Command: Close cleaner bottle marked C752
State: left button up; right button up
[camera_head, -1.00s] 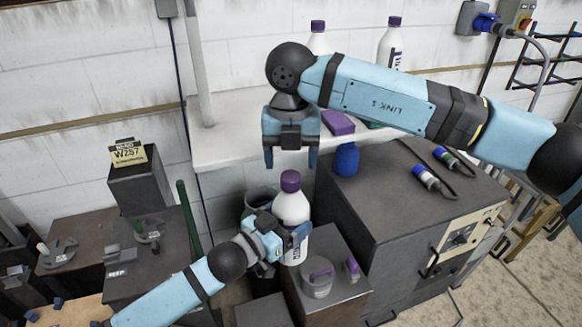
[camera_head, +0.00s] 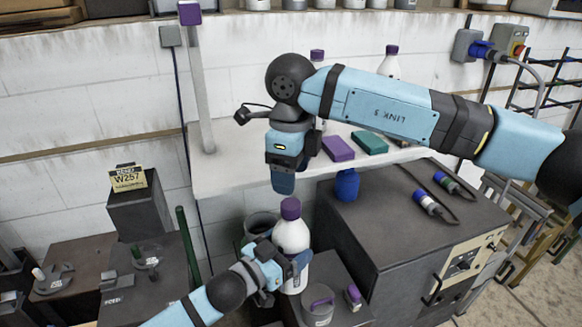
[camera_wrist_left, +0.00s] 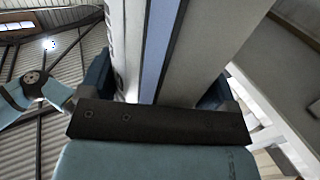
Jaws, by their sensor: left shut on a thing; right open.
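A white bottle with a purple cap (camera_head: 290,208) stands upright at the centre of the head view; its white shoulder (camera_head: 291,236) is bare and no marking is legible. My left gripper (camera_head: 291,268) is shut around its body, coming from the lower left. My right gripper (camera_head: 283,186) points down just above the cap, open, with a small gap visible between them. I cannot tell how tightly the cap sits. In the left wrist view, close pale and blue surfaces fill the space between the fingers. Another purple-capped white bottle (camera_head: 389,64) stands on the bench behind, and one more is partly hidden by my right arm.
A grey cabinet (camera_head: 400,205) stands right of the bottle, bearing a blue container (camera_head: 347,185). A grey lidded pot (camera_head: 318,303) and a small purple-topped item (camera_head: 353,297) sit in front. Purple (camera_head: 338,149) and teal (camera_head: 369,143) blocks lie on the white bench (camera_head: 225,142).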

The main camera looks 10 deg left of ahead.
aim_at(291, 204)
jog(key=n, duration=0.3)
jog(key=shift+r, duration=0.35)
jog(key=shift+f, duration=4)
jog(key=c, duration=0.9)
jog(key=o, duration=1.1)
